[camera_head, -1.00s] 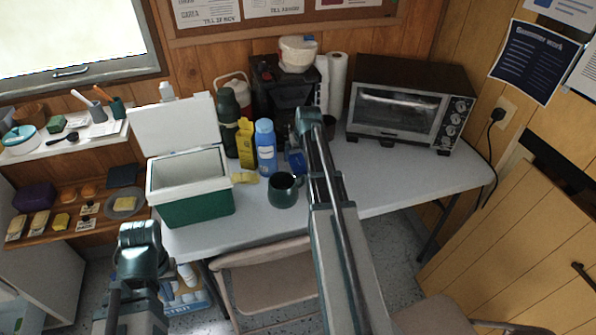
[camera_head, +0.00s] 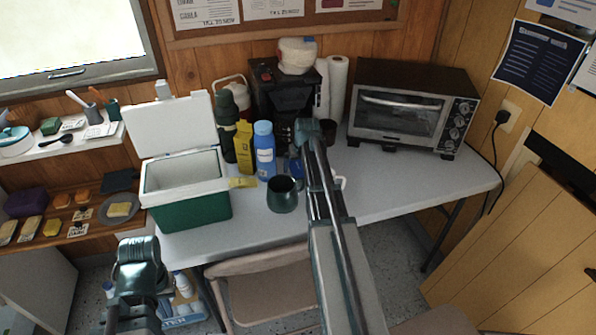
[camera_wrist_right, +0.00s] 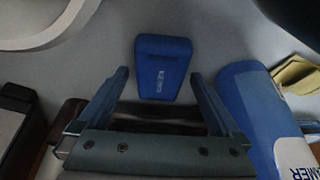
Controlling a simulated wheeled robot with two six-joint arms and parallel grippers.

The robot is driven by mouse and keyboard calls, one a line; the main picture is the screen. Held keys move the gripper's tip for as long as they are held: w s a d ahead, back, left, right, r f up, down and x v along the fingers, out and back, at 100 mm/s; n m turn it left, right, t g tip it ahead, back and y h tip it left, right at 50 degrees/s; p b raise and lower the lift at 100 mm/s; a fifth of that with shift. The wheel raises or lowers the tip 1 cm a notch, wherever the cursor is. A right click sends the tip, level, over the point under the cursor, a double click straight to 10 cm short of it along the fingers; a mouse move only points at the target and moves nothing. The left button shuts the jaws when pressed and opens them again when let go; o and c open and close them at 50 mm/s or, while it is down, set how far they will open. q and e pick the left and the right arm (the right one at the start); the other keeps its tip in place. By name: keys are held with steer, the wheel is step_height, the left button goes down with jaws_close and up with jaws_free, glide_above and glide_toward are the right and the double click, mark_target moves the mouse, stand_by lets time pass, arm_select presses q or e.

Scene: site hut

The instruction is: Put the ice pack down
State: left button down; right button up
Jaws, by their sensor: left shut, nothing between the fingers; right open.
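The blue ice pack (camera_wrist_right: 163,68) lies on the pale table in the right wrist view, just beyond and between the fingertips. In the head view, a small part of the blue ice pack (camera_head: 295,168) shows beside my right arm, which hides the rest. My right gripper (camera_wrist_right: 159,80) is open around the near end of the pack, and I cannot tell whether a finger touches it. My left gripper (camera_head: 138,262) is shut and empty, in front of the table at the lower left.
An open green and white cool box (camera_head: 188,212) stands on the table's left. A dark green mug (camera_head: 283,196), a blue bottle (camera_head: 264,150) and a yellow carton (camera_head: 244,147) stand close by. A toaster oven (camera_head: 412,108) is at the back right. The table's right front is clear.

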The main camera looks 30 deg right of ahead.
mark_target(298, 167)
steer(key=shift+f, duration=0.2)
jaws_close()
steer(key=shift+r, duration=0.1)
stand_by(0.5)
steer(key=shift+r, duration=0.1)
step_height(298, 167, up, 12)
steer(key=p, duration=1.2)
steer(key=shift+r, duration=0.15)
